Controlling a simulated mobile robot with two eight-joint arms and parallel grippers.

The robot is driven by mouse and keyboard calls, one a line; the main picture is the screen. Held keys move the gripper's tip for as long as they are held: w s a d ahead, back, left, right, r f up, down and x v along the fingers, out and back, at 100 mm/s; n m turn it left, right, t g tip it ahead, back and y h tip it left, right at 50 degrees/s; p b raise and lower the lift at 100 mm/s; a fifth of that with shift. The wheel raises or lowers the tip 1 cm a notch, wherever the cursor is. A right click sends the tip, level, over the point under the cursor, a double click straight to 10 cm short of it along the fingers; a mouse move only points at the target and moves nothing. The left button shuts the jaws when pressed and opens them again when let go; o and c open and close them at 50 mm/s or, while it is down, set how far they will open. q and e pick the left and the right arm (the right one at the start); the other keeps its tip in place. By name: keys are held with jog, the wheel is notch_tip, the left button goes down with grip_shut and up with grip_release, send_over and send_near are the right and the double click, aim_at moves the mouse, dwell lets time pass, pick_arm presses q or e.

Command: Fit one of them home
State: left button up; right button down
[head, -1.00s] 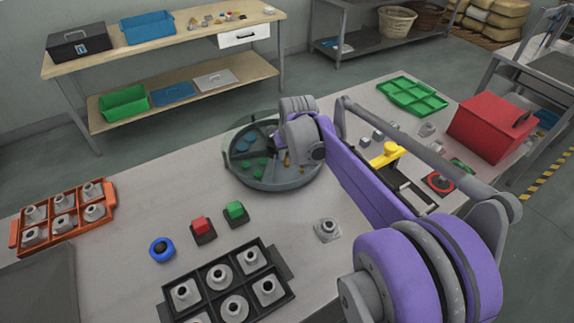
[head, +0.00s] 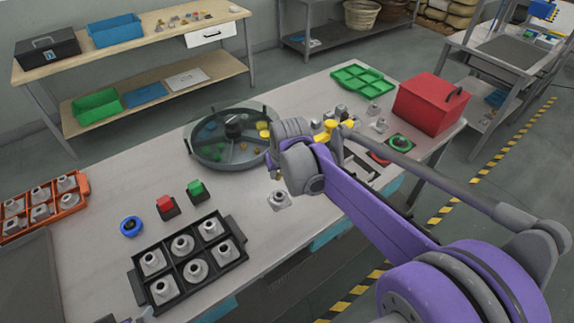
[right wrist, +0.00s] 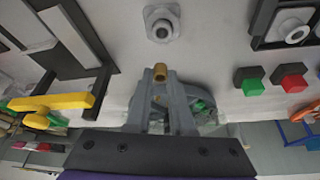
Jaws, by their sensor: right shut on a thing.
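My right gripper (right wrist: 160,78) is shut on a small brass-coloured piece (right wrist: 160,71) at its fingertips. In the head view its hand (head: 299,165) is right of the round divided dish (head: 200,160), and the fingertips are hard to make out there. A single grey block with a round collar (head: 279,201) lies on the bench just below the hand. In the right wrist view this block (right wrist: 161,23) is ahead of the held piece and apart from it. The dish holds small blue, green, yellow and brass pieces. My left gripper is not recognisable in any view.
A yellow-handled clamp (head: 329,128) and a red box (head: 428,104) are right. An orange rack (head: 84,186) is far left.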

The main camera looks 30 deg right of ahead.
aim_at(278, 193)
jog(key=shift+s+f, duration=0.15)
jog(key=shift+s, duration=0.2)
jog(key=shift+b+x, duration=0.35)
jog(key=shift+x, duration=0.55)
jog(key=f, duration=0.1)
jog(key=f+b, duration=0.1)
jog(key=f, duration=0.1)
jog(key=shift+s+a+f+b, duration=0.15)
jog(key=shift+s+f+b, duration=0.2)
jog(key=shift+f+b, duration=0.05)
jog(key=shift+f, duration=0.4)
pick_arm(q)
jog(key=shift+g, duration=0.3)
jog(key=f, duration=0.1)
jog(key=s+f, duration=0.1)
jog(key=f, duration=0.1)
jog(key=s+f, duration=0.1)
jog(key=shift+s+d+f, duration=0.1)
jog(key=shift+s+f, duration=0.05)
jog(key=shift+s, duration=0.1)
pick_arm(e)
jog(key=shift+w, duration=0.1)
pick_arm(q)
jog(key=shift+f, duration=0.1)
jog(key=shift+s+f+b, duration=0.2)
jog(key=shift+f+b, duration=0.2)
jog(key=shift+b, duration=0.1)
pick_arm(e)
jog(key=shift+f, duration=0.45)
